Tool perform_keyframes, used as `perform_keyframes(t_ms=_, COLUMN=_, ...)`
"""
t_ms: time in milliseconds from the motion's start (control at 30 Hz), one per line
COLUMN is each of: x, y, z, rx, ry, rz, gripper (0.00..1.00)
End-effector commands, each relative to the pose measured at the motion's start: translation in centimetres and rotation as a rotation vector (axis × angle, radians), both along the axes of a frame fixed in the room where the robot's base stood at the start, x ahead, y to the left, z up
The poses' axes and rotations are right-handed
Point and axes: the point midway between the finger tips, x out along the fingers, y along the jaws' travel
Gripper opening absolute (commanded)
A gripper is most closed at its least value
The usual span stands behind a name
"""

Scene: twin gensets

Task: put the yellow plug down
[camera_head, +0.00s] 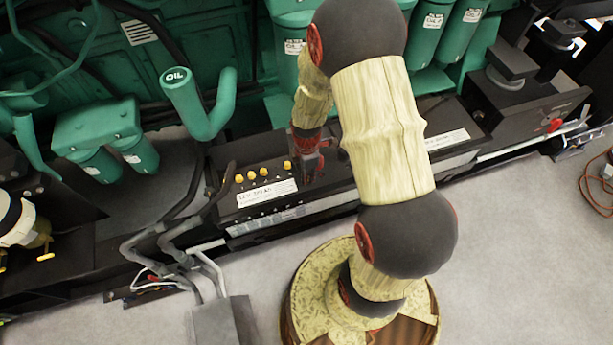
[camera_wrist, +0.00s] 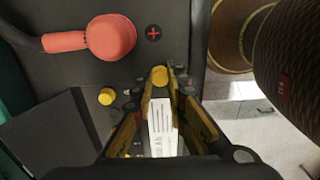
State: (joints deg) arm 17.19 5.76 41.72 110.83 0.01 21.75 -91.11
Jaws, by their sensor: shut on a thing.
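A yellow plug (camera_wrist: 159,76) sits between the fingertips of my gripper (camera_wrist: 160,84) in the wrist view, and the jaws are shut on it. My gripper also shows in the head view (camera_head: 308,165), low over the black battery (camera_head: 225,205), just right of the row of yellow plugs. There it hides the held plug. I cannot tell whether the held plug touches the battery top. Several other yellow plugs (camera_head: 251,176) stand in a row on the battery. One of them (camera_wrist: 106,96) shows left of my gripper in the wrist view.
A red terminal cap (camera_wrist: 110,38) lies beyond the fingertips, beside a red plus mark (camera_wrist: 153,33). A white label (camera_head: 267,193) is on the battery top. Green engine parts with an oil pipe (camera_head: 200,105) rise behind.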

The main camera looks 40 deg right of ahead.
Motion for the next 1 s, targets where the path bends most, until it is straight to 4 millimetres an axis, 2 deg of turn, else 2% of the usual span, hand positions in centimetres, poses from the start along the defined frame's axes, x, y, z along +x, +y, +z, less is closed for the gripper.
perform_keyframes(t_ms=300, x=0.04, y=-0.02, z=-0.23, rx=0.0, ry=-0.001, rz=0.0, gripper=0.0)
perform_keyframes(t_ms=333, x=0.05, y=-0.02, z=-0.14, rx=0.0, ry=-0.001, rz=0.0, gripper=0.16)
perform_keyframes(t_ms=633, x=0.03, y=-0.02, z=-0.11, rx=0.0, ry=-0.001, rz=0.0, gripper=0.33)
perform_keyframes(t_ms=1000, x=0.05, y=-0.02, z=0.51, rx=-0.001, ry=-0.002, rz=0.0, gripper=0.33)
